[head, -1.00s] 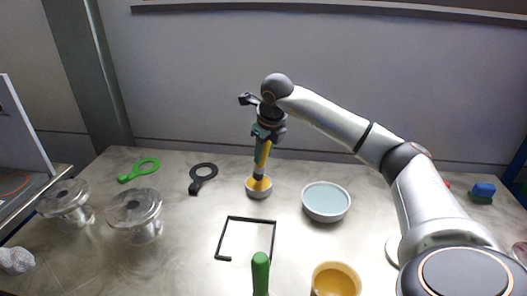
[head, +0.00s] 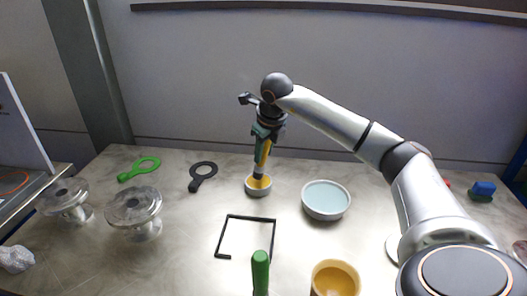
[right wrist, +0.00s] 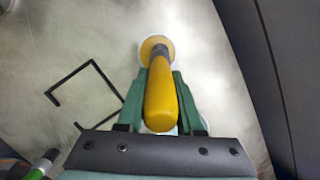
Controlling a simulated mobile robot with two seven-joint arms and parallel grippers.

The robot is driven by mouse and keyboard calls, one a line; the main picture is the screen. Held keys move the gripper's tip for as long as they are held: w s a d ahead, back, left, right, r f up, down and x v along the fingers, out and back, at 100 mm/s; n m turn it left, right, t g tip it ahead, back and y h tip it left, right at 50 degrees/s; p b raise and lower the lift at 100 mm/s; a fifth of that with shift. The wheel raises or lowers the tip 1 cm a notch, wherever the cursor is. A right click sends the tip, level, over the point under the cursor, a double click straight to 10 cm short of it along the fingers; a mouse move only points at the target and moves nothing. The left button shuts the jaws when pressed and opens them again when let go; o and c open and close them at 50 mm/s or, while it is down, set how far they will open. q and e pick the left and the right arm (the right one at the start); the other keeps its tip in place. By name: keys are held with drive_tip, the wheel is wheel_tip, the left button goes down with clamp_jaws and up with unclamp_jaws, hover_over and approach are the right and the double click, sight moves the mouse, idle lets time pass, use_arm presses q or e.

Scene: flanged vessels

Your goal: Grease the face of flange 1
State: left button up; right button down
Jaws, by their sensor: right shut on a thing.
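My right gripper (head: 264,133) is shut on a brush with a yellow handle (head: 263,155), which it holds nearly upright. The brush's dark lower end is in a small bowl of yellow grease (head: 258,186). In the right wrist view the yellow handle (right wrist: 161,95) lies between the green fingers (right wrist: 161,90), with the bowl (right wrist: 155,47) beyond it. Two clear flanged vessels stand at the left: one (head: 134,207) nearer the middle and one (head: 64,195) farther left. I cannot tell which of them bears flange 1. My left gripper does not show.
A green ring tool (head: 146,163) and a black ring tool (head: 203,171) lie at the back. A pale blue bowl (head: 326,199) stands right of the grease bowl. A black square frame (head: 247,217), a green handle (head: 260,268) and a yellow cup (head: 336,281) are in front.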

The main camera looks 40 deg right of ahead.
drive_tip(key=shift+f+b, duration=0.3)
drive_tip(key=shift+f, duration=0.3)
idle(0.7)
drive_tip(key=shift+r, duration=0.1)
wheel_tip(320, 180, up, 7)
drive_tip(key=p, duration=0.6)
idle(0.8)
